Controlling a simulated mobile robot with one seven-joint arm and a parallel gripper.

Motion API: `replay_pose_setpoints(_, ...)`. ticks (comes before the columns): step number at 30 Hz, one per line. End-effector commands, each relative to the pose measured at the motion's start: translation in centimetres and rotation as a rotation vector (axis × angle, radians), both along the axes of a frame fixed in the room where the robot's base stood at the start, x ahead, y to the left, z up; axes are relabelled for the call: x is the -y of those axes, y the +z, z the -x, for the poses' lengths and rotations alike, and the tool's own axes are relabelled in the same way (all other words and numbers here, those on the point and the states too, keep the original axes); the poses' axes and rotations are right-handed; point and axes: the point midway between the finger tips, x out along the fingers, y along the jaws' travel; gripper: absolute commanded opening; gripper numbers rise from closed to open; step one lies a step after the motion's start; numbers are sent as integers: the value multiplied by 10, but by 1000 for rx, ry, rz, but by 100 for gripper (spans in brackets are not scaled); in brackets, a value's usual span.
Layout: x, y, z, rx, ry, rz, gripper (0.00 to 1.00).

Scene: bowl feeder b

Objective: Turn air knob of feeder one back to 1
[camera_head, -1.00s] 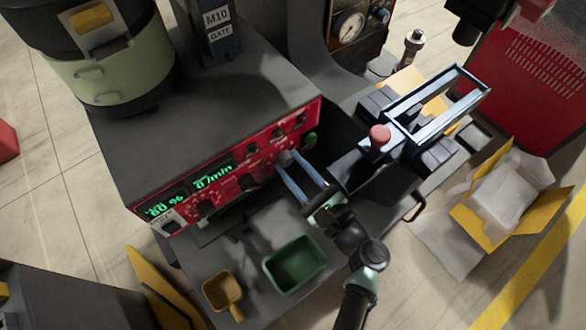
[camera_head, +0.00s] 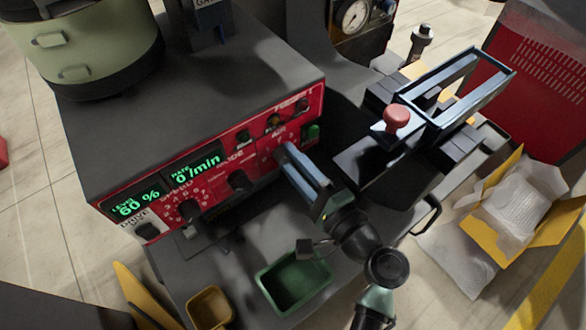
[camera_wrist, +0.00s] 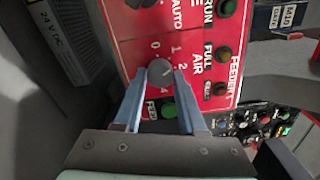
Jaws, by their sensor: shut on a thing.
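My gripper (camera_wrist: 160,80) is shut on the knob, one finger on each side. In the head view my gripper (camera_head: 284,152) reaches the right part of the red panel (camera_head: 225,190), and its fingers hide most of the knob. The panel display (camera_head: 196,168) reads level 60 % and rate 0/min.
Several other knobs and buttons share the panel.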

Motion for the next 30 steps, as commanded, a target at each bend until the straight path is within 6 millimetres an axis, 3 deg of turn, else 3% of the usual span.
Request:
replay_pose_setpoints(12, 0, -2, 0, 129, -1, 180, 0)
replay_pose_setpoints(30, 0, 0, 0, 153, -1, 214, 0)
